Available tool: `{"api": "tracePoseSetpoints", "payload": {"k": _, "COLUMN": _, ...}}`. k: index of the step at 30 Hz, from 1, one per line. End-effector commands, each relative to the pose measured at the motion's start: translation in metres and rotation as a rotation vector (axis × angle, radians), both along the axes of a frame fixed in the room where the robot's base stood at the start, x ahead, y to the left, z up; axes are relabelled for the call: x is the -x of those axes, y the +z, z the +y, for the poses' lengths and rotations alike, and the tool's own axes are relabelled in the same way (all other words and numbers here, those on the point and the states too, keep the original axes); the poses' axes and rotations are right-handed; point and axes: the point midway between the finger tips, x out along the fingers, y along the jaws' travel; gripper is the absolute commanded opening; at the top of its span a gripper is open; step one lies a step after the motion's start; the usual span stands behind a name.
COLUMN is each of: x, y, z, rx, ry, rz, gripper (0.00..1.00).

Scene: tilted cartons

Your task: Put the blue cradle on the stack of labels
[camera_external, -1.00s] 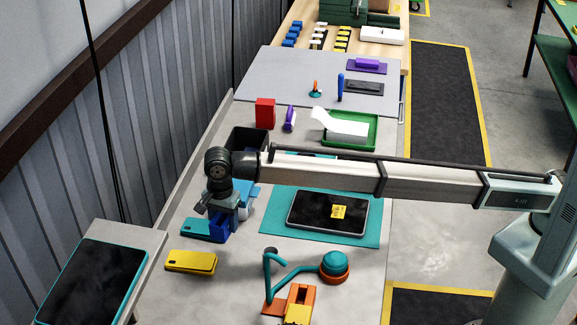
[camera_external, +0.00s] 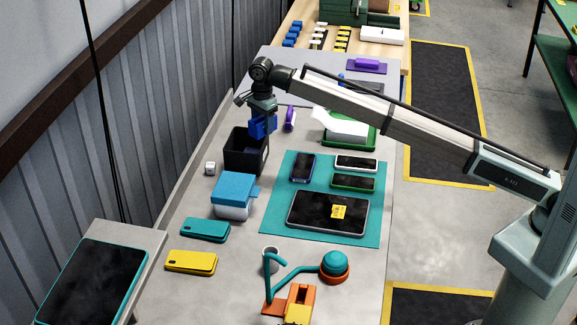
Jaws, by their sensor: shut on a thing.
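My gripper (camera_external: 262,107) is shut on the blue cradle (camera_external: 263,125), a small dark blue block shape, and holds it up in the air. In the picture the cradle overlaps the far rim of the black bin (camera_external: 240,158); its exact height is hard to tell. A white stack with a raised, curling sheet (camera_external: 347,129), which looks like the stack of labels, lies in the green tray (camera_external: 330,141) to the right of my gripper.
A purple item (camera_external: 290,121) stands between my gripper and the green tray. A teal mat (camera_external: 275,215) bears several phones. A white box with a blue lid (camera_external: 234,190), a teal phone (camera_external: 205,230) and a yellow phone (camera_external: 190,262) lie nearer. A grey mat (camera_external: 285,70) lies beyond.

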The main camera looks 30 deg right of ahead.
Motion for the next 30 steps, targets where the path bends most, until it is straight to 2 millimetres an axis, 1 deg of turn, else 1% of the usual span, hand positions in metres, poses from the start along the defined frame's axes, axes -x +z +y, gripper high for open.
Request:
{"api": "tracePoseSetpoints", "payload": {"k": 1, "x": -0.009, "y": 0.002, "z": -0.024, "rx": 0.000, "ry": -0.024, "rz": 0.000, "gripper": 0.20}}
{"api": "tracePoseSetpoints", "payload": {"k": 5, "x": -0.030, "y": 0.005, "z": -0.077, "rx": 0.000, "ry": -0.078, "rz": 0.000, "gripper": 0.20}}
{"api": "tracePoseSetpoints", "payload": {"k": 6, "x": -0.035, "y": 0.007, "z": -0.094, "rx": 0.000, "ry": -0.095, "rz": 0.000, "gripper": 0.20}}
{"api": "tracePoseSetpoints", "payload": {"k": 8, "x": -0.042, "y": 0.009, "z": -0.119, "rx": 0.000, "ry": -0.120, "rz": -0.001, "gripper": 0.20}}
{"api": "tracePoseSetpoints", "payload": {"k": 9, "x": -0.047, "y": 0.010, "z": -0.136, "rx": 0.000, "ry": -0.137, "rz": -0.001, "gripper": 0.20}}
{"api": "tracePoseSetpoints", "payload": {"k": 11, "x": -0.052, "y": 0.012, "z": -0.162, "rx": 0.000, "ry": -0.163, "rz": -0.001, "gripper": 0.20}}
{"api": "tracePoseSetpoints", "payload": {"k": 13, "x": -0.056, "y": 0.014, "z": -0.192, "rx": 0.000, "ry": -0.191, "rz": -0.001, "gripper": 0.20}}
{"api": "tracePoseSetpoints", "payload": {"k": 16, "x": -0.058, "y": 0.016, "z": -0.235, "rx": 0.000, "ry": -0.229, "rz": 0.000, "gripper": 0.20}}
{"api": "tracePoseSetpoints", "payload": {"k": 17, "x": -0.057, "y": 0.016, "z": -0.246, "rx": 0.000, "ry": -0.239, "rz": 0.000, "gripper": 0.20}}
{"api": "tracePoseSetpoints", "payload": {"k": 18, "x": -0.057, "y": 0.017, "z": -0.262, "rx": 0.000, "ry": -0.253, "rz": 0.000, "gripper": 0.20}}
{"api": "tracePoseSetpoints", "payload": {"k": 20, "x": -0.054, "y": 0.017, "z": -0.282, "rx": 0.000, "ry": -0.270, "rz": 0.000, "gripper": 0.20}}
{"api": "tracePoseSetpoints", "payload": {"k": 21, "x": -0.051, "y": 0.018, "z": -0.296, "rx": 0.000, "ry": -0.280, "rz": 0.000, "gripper": 0.20}}
{"api": "tracePoseSetpoints", "payload": {"k": 24, "x": -0.038, "y": 0.018, "z": -0.324, "rx": 0.000, "ry": -0.298, "rz": -0.001, "gripper": 0.20}}
{"api": "tracePoseSetpoints", "payload": {"k": 26, "x": -0.024, "y": 0.017, "z": -0.335, "rx": -0.001, "ry": -0.298, "rz": -0.001, "gripper": 0.20}}
{"api": "tracePoseSetpoints", "payload": {"k": 27, "x": -0.013, "y": 0.016, "z": -0.337, "rx": -0.001, "ry": -0.292, "rz": -0.001, "gripper": 0.20}}
{"api": "tracePoseSetpoints", "payload": {"k": 30, "x": 0.007, "y": 0.011, "z": -0.345, "rx": 0.000, "ry": -0.278, "rz": 0.000, "gripper": 0.20}}
